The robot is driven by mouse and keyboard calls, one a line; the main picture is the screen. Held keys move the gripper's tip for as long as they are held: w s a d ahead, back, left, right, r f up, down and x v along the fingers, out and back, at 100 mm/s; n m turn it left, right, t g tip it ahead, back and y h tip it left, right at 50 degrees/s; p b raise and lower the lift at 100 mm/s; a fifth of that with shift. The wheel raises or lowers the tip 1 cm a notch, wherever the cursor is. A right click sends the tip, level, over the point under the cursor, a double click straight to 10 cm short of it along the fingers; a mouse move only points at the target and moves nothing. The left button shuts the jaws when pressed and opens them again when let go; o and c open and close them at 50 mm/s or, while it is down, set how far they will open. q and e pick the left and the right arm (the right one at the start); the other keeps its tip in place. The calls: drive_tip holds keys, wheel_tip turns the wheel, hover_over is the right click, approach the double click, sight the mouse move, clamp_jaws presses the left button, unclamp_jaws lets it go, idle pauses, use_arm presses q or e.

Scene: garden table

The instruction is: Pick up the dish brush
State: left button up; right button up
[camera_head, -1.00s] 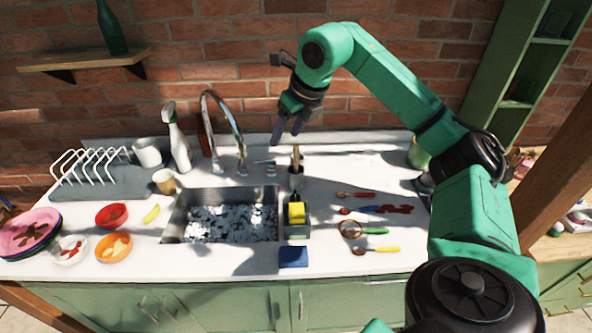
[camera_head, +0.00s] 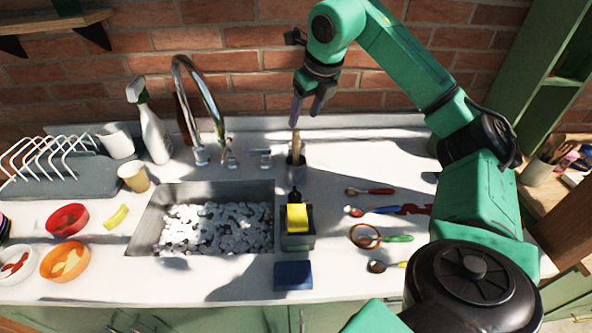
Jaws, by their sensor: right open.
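The dish brush (camera_head: 296,147) appears to be the upright item with a wooden-coloured handle in a small grey cup (camera_head: 297,172) behind the sink's right edge. Its lower end is hidden in the cup. My right gripper (camera_head: 305,117) is open and points down, just above the handle's top. In this view one finger overlaps or nearly meets the handle tip; I cannot tell whether they touch. My left gripper is not in view.
A caddy (camera_head: 298,242) with a yellow sponge (camera_head: 297,217) stands in front of the cup. The tap (camera_head: 213,110) and spray bottle (camera_head: 152,130) rise to the left. Spoons and a strainer (camera_head: 365,236) lie to the right. The brick wall is close behind.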

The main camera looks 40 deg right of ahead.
sight(294, 145)
drive_tip(key=p+x, duration=0.1)
drive_tip(key=x, duration=0.3)
drive_tip(key=p+x, duration=0.2)
drive_tip(key=x, duration=0.3)
drive_tip(key=p+x, duration=0.2)
drive_tip(key=x, duration=0.3)
drive_tip(key=shift+w+d+r, duration=0.1)
drive_tip(key=shift+w+d, duration=0.2)
drive_tip(key=shift+w, duration=0.05)
drive_tip(key=shift+w+f, duration=0.1)
drive_tip(key=shift+f, duration=0.25)
clamp_jaws()
